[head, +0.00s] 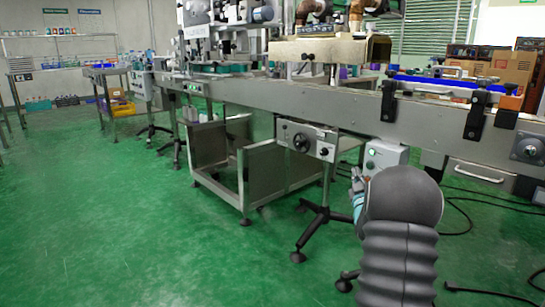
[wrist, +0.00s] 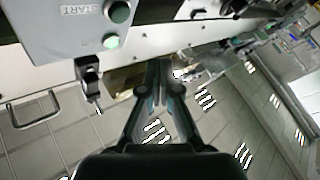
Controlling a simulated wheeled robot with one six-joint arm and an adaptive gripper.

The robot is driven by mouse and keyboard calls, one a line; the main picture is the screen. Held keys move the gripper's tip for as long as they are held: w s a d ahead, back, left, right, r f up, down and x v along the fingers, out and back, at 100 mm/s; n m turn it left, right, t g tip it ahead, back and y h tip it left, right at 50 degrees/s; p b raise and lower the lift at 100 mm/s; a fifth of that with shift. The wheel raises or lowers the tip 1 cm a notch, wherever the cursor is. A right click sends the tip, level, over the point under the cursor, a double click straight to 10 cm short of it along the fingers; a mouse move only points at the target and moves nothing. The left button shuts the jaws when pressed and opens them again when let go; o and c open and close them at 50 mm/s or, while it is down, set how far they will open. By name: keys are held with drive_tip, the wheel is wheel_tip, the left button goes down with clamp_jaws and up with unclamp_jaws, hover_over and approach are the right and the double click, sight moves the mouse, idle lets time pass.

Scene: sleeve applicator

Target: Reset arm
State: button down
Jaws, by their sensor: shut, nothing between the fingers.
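My gripper (wrist: 157,68) shows in the wrist view with its two fingers together, shut and empty. In the head view my dark grey arm fills the lower right and hides most of the gripper. The same box (head: 385,156) hangs under the conveyor in the head view.
A black-footed stand (head: 322,220) is left of my arm. Cables (head: 460,222) lie at the right. Green floor (head: 110,220) is clear at the left.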

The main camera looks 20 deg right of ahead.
wheel_tip(320, 180, down, 14)
drive_tip(key=s+m+g+y, duration=0.1)
drive_tip(key=s+m+g, duration=0.2)
drive_tip(key=g, duration=0.4)
drive_tip(key=s+a+f+m+g+y+p, duration=0.1)
drive_tip(key=s+a+f+g+y, duration=0.1)
drive_tip(key=s+a+g, duration=0.35)
drive_tip(key=s+a+r+g+y+p, duration=0.2)
drive_tip(key=s+a+r, duration=0.2)
drive_tip(key=s+a, duration=0.45)
drive_tip(key=s+a+r+g+y+p, duration=0.1)
drive_tip(key=s+a+r, duration=0.3)
drive_tip(key=s+a, duration=0.5)
drive_tip(key=s+a+r+g+y+p, duration=0.2)
drive_tip(key=s+a+r, duration=0.2)
drive_tip(key=s+a, duration=0.45)
drive_tip(key=s+a+r+n+t+p, duration=0.3)
drive_tip(key=s+a+r, duration=0.2)
drive_tip(key=a+r, duration=0.5)
drive_tip(key=shift+y, duration=0.4)
